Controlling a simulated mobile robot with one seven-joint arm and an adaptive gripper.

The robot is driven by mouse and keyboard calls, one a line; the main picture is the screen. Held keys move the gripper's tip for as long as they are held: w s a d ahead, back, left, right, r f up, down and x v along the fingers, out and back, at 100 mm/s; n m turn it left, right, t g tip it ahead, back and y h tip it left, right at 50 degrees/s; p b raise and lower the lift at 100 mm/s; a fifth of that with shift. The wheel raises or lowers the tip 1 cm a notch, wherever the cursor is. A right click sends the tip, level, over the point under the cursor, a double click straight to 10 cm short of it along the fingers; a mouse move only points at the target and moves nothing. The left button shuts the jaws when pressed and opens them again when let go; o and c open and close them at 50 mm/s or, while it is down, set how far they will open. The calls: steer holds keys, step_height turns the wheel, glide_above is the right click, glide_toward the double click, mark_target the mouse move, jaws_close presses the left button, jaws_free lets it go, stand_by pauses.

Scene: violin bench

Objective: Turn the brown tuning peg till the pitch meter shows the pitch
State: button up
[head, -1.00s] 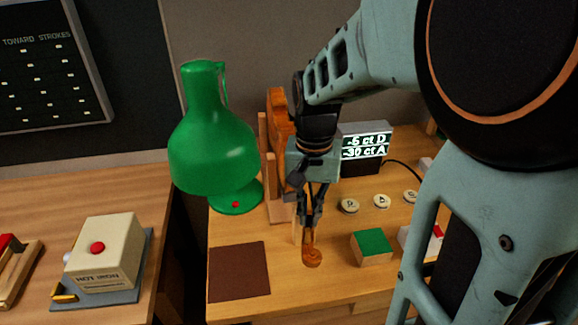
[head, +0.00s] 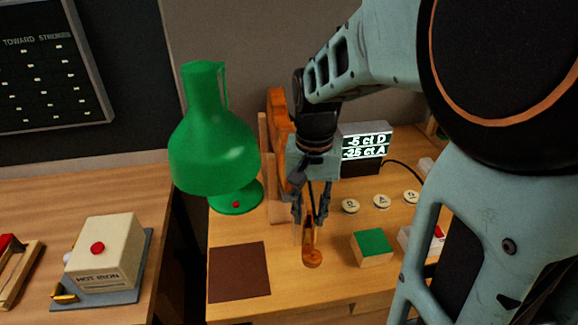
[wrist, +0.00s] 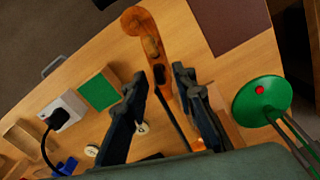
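The violin's scroll (head: 312,258) points toward me at the front of the bench; the violin body (head: 279,125) stands behind, partly hidden by my arm. My gripper (head: 309,220) is above the neck just behind the scroll, its fingers spread apart. In the wrist view, the scroll (wrist: 136,22) shows beyond my gripper (wrist: 160,74), and the pegbox (wrist: 160,70) lies between the fingers with no finger clearly touching. I cannot make out the brown peg separately. The pitch meter (head: 365,147) reads -5 ct D and -25 ct A.
A green lamp (head: 213,145) stands left of the violin. A brown mat (head: 239,272) lies front left. A green-topped block (head: 371,248) sits right of the scroll, with round lettered buttons (head: 381,202) behind it. A hot iron box (head: 105,250) is on the left bench.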

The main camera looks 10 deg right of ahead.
mark_target(309, 218)
step_height(309, 218, up, 12)
steer(key=shift+f, duration=0.15)
steer(key=shift+f, duration=0.15)
stand_by(1.3)
steer(key=f+b, duration=0.1)
steer(key=b, duration=0.2)
steer(key=shift+s+a, duration=0.1)
steer(key=shift+s, duration=0.05)
steer(key=shift+f, duration=0.15)
step_height(309, 218, down, 10)
steer(key=shift+f+b, duration=0.25)
steer(key=shift+b, duration=0.2)
steer(key=shift+c, duration=0.5)
jaws_close()
